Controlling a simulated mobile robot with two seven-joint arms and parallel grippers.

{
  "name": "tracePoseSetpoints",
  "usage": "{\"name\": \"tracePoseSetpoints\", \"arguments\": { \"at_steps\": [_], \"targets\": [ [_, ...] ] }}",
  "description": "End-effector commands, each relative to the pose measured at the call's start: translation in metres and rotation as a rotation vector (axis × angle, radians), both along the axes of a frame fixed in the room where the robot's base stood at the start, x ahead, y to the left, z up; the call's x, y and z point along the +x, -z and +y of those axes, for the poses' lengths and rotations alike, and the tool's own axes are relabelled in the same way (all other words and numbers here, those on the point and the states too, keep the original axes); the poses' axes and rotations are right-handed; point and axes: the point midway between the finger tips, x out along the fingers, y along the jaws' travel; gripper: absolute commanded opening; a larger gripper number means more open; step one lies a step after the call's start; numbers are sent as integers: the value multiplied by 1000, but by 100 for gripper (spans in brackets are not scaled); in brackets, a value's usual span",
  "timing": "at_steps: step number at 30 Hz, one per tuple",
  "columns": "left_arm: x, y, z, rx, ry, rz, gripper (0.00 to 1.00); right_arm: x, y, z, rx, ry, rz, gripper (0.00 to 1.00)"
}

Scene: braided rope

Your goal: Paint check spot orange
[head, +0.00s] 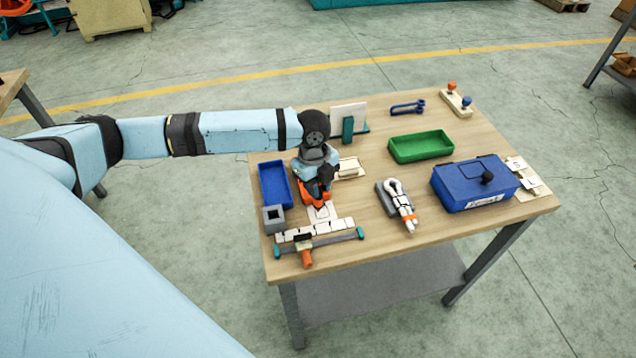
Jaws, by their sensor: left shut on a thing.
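My left gripper (316,190) reaches down over the near left part of the wooden table. It is shut on a small orange thing (313,197), mostly hidden by the gripper, so I cannot tell what it is. Just below lies a white card or sheet (322,212); I cannot make out a separate check spot or whether the orange thing touches the card. A white braided rope (400,203) with an orange band near its lower end lies on a grey block (385,197) right of the gripper. My right gripper is not in view.
A blue tray (273,185) and grey square block (273,219) stand left of the gripper. A row of white tiles (320,230) and a teal-ended bar with orange handle (306,257) lie in front. A green tray (420,146) and blue box (470,184) stand to the right.

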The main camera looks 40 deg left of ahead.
Motion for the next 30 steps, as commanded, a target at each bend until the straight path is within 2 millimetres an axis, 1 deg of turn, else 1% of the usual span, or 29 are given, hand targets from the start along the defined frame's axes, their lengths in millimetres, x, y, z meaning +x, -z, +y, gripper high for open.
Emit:
{"name": "tracePoseSetpoints", "arguments": {
  "at_steps": [30],
  "targets": [
    [0, 10, 0, 1, -1, 0, 0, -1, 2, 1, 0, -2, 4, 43]
  ]
}}
